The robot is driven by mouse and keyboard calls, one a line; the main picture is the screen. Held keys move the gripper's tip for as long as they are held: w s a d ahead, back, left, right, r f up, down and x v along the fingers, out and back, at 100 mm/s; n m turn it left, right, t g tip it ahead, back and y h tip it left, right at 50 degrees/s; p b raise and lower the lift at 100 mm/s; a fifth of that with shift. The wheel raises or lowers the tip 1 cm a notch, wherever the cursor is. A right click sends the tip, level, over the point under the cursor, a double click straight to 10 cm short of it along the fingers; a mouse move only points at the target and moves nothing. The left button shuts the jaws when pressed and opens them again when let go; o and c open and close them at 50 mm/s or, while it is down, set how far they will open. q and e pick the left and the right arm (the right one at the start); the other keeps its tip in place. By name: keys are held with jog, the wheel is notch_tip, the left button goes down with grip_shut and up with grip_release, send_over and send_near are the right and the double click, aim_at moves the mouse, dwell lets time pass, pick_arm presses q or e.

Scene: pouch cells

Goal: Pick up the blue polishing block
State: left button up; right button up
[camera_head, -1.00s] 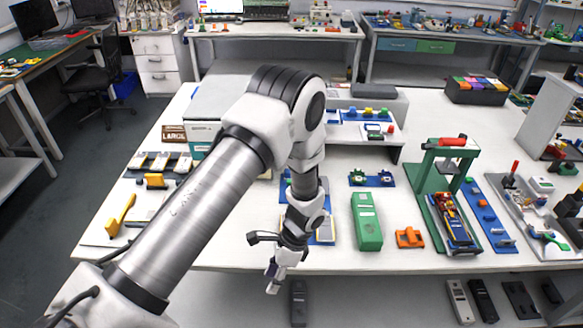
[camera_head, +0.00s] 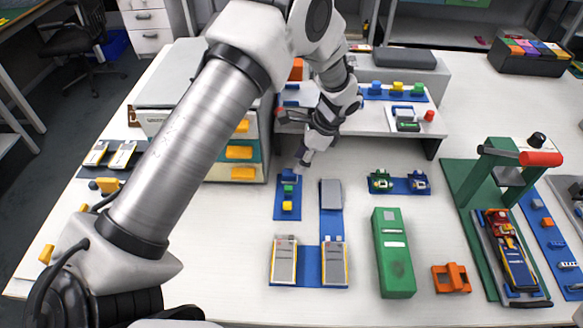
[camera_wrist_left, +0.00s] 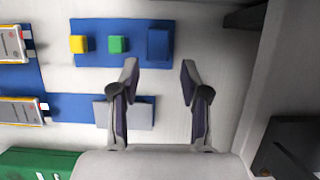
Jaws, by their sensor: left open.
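The blue polishing block (camera_head: 289,174) sits at the far end of a small blue mat (camera_head: 280,212), in line with a green block (camera_head: 288,189) and a yellow block (camera_head: 287,205). In the left wrist view the blue block (camera_wrist_left: 158,43) stands just beyond the fingertips, roughly centred between them. My left gripper (camera_head: 304,157) is open and empty, above the table near the blue block's far side; it also shows in the left wrist view (camera_wrist_left: 159,68). No contact with the block shows. My right gripper is not in view.
A raised shelf (camera_head: 350,122) stands close behind the gripper, and a drawer cabinet (camera_head: 190,150) is at its left. A grey block (camera_head: 331,194), pouch cells (camera_head: 284,262) and a green case (camera_head: 392,255) lie nearer the front. A green press stand (camera_head: 463,190) is at right.

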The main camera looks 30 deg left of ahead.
aim_at(291, 172)
pick_arm(q)
jog(key=shift+s+a+f+p, duration=0.2)
jog(key=shift+s+f+p, duration=0.2)
jog(key=shift+s+f, duration=0.35)
jog(key=x, duration=0.3)
jog(key=shift+w+a+f+p, duration=0.25)
jog(key=shift+w+a+p, duration=0.05)
jog(key=shift+w, duration=0.05)
jog(key=shift+w+a+f, duration=0.1)
jog(key=shift+f, duration=0.25)
jog(key=shift+r, duration=0.15)
jog(key=shift+s+d+r, duration=0.1)
jog(key=shift+s+d, duration=0.1)
jog(key=shift+s, duration=0.05)
jog(key=c, duration=0.6)
grip_shut()
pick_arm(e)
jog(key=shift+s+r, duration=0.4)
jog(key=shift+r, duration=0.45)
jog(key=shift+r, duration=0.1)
